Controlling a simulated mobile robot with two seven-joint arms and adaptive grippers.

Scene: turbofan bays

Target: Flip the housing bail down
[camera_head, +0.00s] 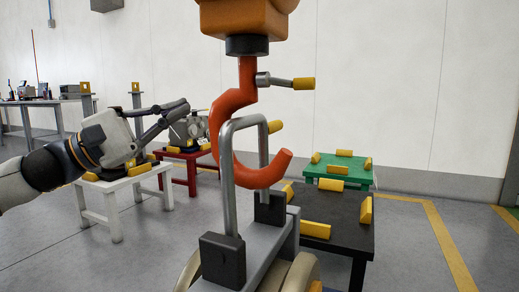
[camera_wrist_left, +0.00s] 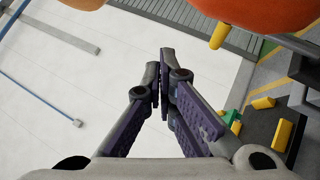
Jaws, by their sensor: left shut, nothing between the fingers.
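The housing bail (camera_head: 228,196) is a grey U-shaped bar standing upright in the head view, its two legs set in black blocks on a grey housing (camera_head: 267,258). The orange-red hook (camera_head: 262,177) hangs at the bail and overlaps it; whether it bears on the bail's top bar I cannot tell. My left gripper (camera_head: 186,104) is shut and empty, left of the hook and bail and apart from them. Its closed fingers show in the left wrist view (camera_wrist_left: 162,70). The bail is not clearly seen in the wrist view. My right gripper is not in view.
The orange hoist block (camera_head: 243,18) hangs above, with a yellow-tipped lever (camera_head: 303,84) at its right. A black table (camera_head: 340,236), a green table (camera_head: 341,172), a red stand (camera_head: 192,178) and a white table (camera_head: 113,186) stand around. Open floor lies at lower left.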

